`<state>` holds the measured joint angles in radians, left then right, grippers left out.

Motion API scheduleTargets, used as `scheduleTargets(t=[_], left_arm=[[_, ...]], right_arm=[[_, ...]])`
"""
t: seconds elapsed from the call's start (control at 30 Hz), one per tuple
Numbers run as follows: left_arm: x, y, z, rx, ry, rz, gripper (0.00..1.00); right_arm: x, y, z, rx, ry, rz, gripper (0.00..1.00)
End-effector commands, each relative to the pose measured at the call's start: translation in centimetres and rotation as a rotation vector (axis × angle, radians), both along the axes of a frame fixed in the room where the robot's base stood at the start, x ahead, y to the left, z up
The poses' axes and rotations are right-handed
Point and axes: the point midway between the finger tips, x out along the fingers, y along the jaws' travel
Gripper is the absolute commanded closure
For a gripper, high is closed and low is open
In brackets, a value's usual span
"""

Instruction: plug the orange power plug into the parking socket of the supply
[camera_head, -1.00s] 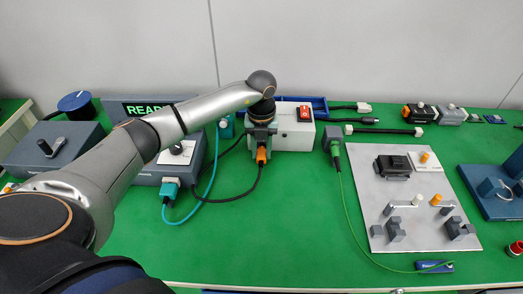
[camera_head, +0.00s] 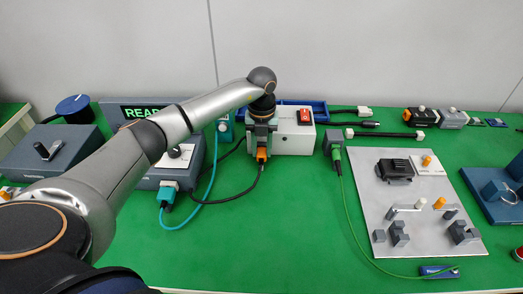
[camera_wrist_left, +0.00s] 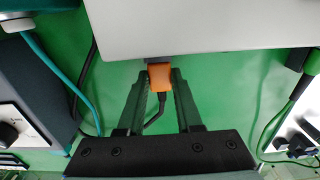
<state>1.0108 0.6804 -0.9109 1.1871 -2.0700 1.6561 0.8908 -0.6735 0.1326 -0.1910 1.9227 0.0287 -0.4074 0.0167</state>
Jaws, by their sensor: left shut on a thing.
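The orange power plug (camera_head: 261,155) is between the fingers of my left gripper (camera_head: 261,150), which is shut on it. It also shows in the left wrist view (camera_wrist_left: 160,77), with a dark cable running from its near end. The supply is a white box (camera_head: 295,138) with a red switch. The plug is at the supply's front edge, and a small dark part shows between plug and box in the wrist view. The parking socket itself is hidden, so I cannot tell how deep the plug sits. My right gripper is not in view.
A teal plug (camera_head: 167,195) with a teal cable sits at the READY unit (camera_head: 155,177), left of the gripper. A grey fixture plate (camera_head: 415,235) and a green-cabled connector (camera_head: 334,145) lie to the right. The green bench in front is mostly clear.

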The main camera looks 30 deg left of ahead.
Motion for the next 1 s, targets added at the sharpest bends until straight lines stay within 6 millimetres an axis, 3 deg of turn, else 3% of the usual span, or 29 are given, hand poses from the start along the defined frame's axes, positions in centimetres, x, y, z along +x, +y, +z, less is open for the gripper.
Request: scheduleTargets(t=[0.3, 0.33, 0.63, 1.0], left_arm=[[0.32, 0.19, 0.15, 0.002, -0.009, 0.002, 1.00], [0.32, 0.21, 0.16, 0.003, -0.010, 0.002, 0.65], [0.21, 0.17, 0.09, 0.001, -0.006, 0.002, 0.31], [0.16, 0.12, 0.04, 0.001, -0.004, 0.001, 0.31]], right_arm=[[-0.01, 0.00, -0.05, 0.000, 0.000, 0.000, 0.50], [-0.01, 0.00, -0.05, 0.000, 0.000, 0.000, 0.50], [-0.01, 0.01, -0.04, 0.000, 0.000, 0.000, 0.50], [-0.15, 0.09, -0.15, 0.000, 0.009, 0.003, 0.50]])
